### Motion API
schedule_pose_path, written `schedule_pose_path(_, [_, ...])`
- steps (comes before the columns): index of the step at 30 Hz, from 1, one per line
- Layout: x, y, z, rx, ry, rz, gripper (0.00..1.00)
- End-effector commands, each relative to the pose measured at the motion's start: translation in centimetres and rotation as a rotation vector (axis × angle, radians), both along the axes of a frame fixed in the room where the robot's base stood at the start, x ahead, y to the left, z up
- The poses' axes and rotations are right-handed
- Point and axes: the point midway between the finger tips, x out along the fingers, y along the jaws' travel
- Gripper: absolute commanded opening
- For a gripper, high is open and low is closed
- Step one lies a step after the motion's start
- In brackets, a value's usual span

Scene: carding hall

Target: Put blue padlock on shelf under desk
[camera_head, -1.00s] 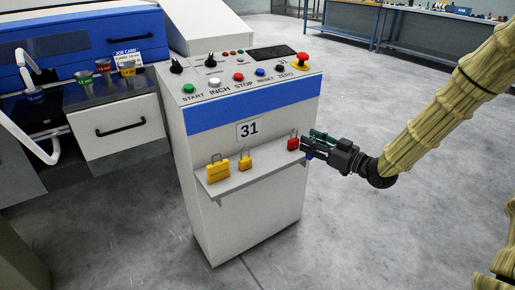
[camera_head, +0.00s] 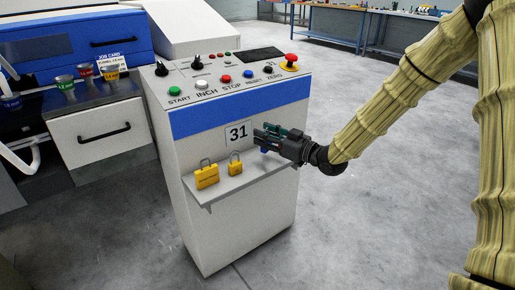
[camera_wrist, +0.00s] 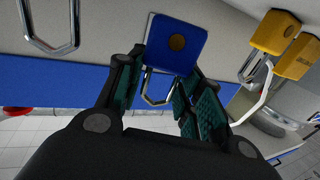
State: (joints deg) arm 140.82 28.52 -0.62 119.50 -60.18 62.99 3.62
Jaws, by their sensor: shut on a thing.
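The blue padlock (camera_wrist: 177,45) is between the fingers of my gripper (camera_wrist: 158,92) in the wrist view, its metal shackle hanging between the pads. My gripper (camera_head: 266,140) is shut on it, over the right part of the narrow shelf (camera_head: 222,191) in the head view. Only a small blue patch of the padlock shows there. The shelf is fixed to the front of the control desk (camera_head: 238,220), below its button panel. Whether the padlock touches the shelf cannot be told.
Two yellow padlocks, a larger one (camera_head: 206,176) and a smaller one (camera_head: 235,166), stand on the shelf's left and middle. A shackle (camera_wrist: 50,25) shows beside my gripper in the wrist view, its body out of frame. A drawer cabinet (camera_head: 100,137) stands left; floor (camera_head: 370,220) right is clear.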

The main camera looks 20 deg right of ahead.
Motion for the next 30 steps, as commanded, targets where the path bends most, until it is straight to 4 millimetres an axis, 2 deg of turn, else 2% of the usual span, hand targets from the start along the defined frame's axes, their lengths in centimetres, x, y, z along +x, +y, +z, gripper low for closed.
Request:
schedule_pose_path(12, [1.5, 2.5, -0.8, -0.001, 0.001, 0.001, 0.02])
schedule_pose_path(18, [1.4, 2.4, -3.6, 0.001, 0.001, 0.0, 0.02])
schedule_pose_path(30, [1.4, 2.3, -3.9, 0.001, -0.001, 0.0, 0.02])
